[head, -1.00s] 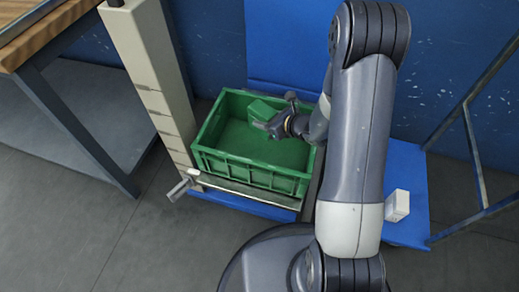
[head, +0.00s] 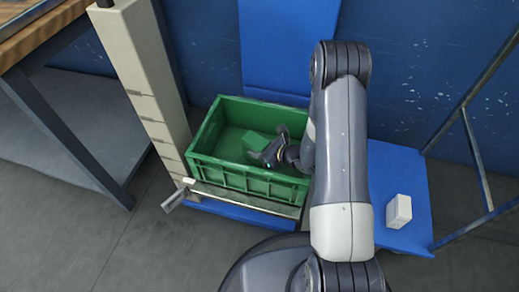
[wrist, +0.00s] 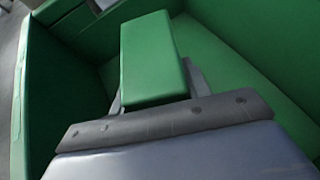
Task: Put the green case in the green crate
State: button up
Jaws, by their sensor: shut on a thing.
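The green case (head: 256,142) is a small green block inside the green crate (head: 246,180), over the crate's floor. My gripper (head: 270,152) is shut on the case, inside the crate walls. In the wrist view the case (wrist: 153,60) sticks out beyond the gripper (wrist: 155,100), and the crate's wall (wrist: 60,100) rises on the left. I cannot tell whether the case touches the crate's floor. The crate's right end is partly hidden behind my arm.
The crate stands on a low blue platform (head: 240,217) beside a beige post (head: 150,85). A white box (head: 399,211) stands on a blue surface (head: 405,170) at the right. A workbench (head: 40,95) is at the left. Open grey floor lies in front.

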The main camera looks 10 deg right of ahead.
jog(key=shift+r, duration=0.1)
jog(key=shift+f+b, duration=0.35)
jog(key=shift+b, duration=0.15)
jog(key=shift+f+b, duration=0.25)
jog(key=shift+b, duration=0.1)
jog(key=o, duration=1.1)
jog(key=shift+s+f, duration=0.15)
jog(key=shift+r+p, duration=0.35)
jog(key=shift+p, duration=0.15)
jog(key=p+v, duration=0.2)
jog(key=v, duration=0.5)
jog(key=shift+d+r+p, duration=0.2)
jog(key=shift+r+p, duration=0.15)
jog(key=shift+r, duration=0.15)
